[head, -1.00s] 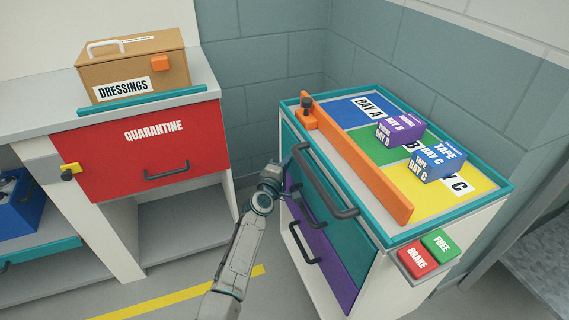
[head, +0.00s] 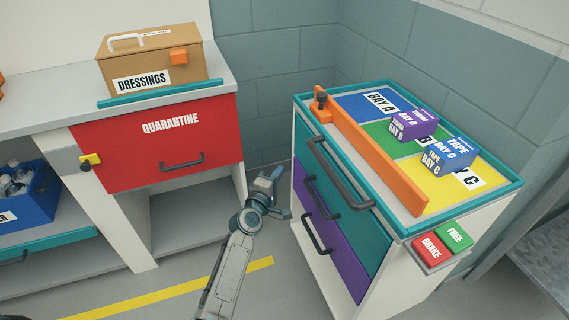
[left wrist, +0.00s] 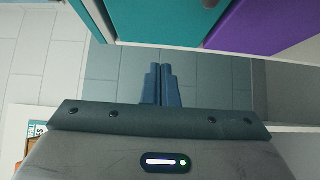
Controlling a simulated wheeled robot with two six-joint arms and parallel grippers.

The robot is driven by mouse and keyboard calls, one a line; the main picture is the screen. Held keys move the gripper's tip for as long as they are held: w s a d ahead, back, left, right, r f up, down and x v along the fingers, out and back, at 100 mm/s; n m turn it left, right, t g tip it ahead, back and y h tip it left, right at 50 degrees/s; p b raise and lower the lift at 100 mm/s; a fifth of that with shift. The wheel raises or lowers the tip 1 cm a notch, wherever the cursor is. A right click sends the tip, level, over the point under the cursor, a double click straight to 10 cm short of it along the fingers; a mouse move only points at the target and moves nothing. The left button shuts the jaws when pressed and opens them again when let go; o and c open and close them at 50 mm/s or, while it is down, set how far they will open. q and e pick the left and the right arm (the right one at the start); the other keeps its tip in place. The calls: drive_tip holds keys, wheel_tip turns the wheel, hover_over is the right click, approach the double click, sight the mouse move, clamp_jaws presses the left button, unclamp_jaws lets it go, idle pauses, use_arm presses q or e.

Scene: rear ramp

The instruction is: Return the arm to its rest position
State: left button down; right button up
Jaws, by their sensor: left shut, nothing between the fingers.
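My left arm rises from the bottom of the head view. Its left gripper (head: 268,182) is in the gap between the red-fronted cabinet and the trolley, apart from the trolley's drawer handles. In the left wrist view the left gripper (left wrist: 161,84) is shut with its two blue fingers together and nothing between them. The trolley's teal and purple fronts show just beyond it there. My right gripper is not in view.
The trolley (head: 407,238) stands right of the gripper, with protruding dark handles and an orange bar on top. The cabinet with the red QUARANTINE drawer (head: 150,150) stands left, carrying the dressings box (head: 190,72). Floor with a yellow line (head: 165,290) lies between.

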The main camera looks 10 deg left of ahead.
use_arm(q)
drive_tip(key=s+a+f+m+g+y+p, duration=0.1)
drive_tip(key=s+a+f+m+g+p, duration=0.3)
drive_tip(key=s+f, duration=0.95)
drive_tip(key=s+a+f+m+g+y+p, duration=0.1)
drive_tip(key=s+f+m+g+p, duration=0.3)
drive_tip(key=s+f, duration=0.9)
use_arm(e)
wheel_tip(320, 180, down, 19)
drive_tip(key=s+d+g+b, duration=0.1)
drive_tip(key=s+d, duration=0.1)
use_arm(q)
drive_tip(key=s+a+f+m+g+p, duration=0.1)
drive_tip(key=s+f, duration=0.3)
drive_tip(key=s, duration=0.5)
drive_tip(key=s+a+f+m+g+y+p, duration=0.1)
drive_tip(key=s+a+f+m+g, duration=0.3)
drive_tip(key=s, duration=0.5)
drive_tip(key=s+a+f+m+g+y+p, duration=0.1)
drive_tip(key=s+a+f+m+g, duration=0.2)
drive_tip(key=s+f, duration=0.3)
drive_tip(key=s, duration=0.4)
drive_tip(key=shift+a+p, duration=0.2)
drive_tip(key=shift+p, duration=0.15)
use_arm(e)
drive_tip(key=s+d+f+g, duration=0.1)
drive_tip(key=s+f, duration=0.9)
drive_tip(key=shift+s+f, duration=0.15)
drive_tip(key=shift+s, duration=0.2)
